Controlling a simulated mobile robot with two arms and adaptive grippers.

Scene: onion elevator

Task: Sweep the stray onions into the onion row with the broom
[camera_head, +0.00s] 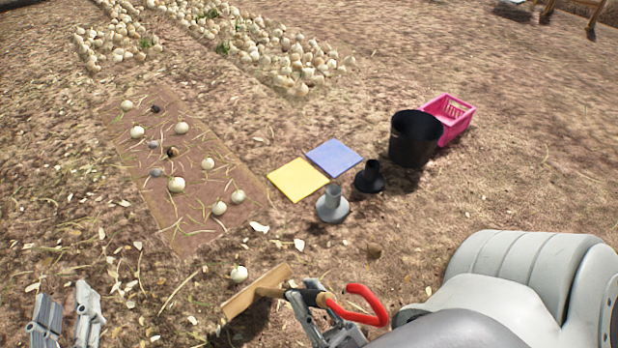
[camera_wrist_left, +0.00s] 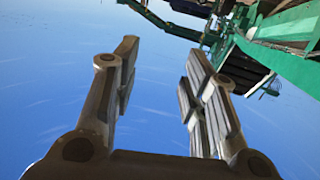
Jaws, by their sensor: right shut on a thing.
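My right gripper (camera_head: 318,302) is shut on the broom's handle at the bottom of the head view. The onion rows (camera_head: 270,50) run along the top left. My left gripper (camera_head: 65,297) is open and empty at the bottom left; its spread fingers also show in the left wrist view (camera_wrist_left: 158,75).
A yellow square (camera_head: 298,179) and a blue square (camera_head: 334,157) lie flat right of the strip. Grey (camera_head: 332,206) and black (camera_head: 369,178) flared stands, a black bucket (camera_head: 415,138) and a pink crate (camera_head: 450,115) stand nearby. Green machinery (camera_wrist_left: 285,50) shows in the wrist view.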

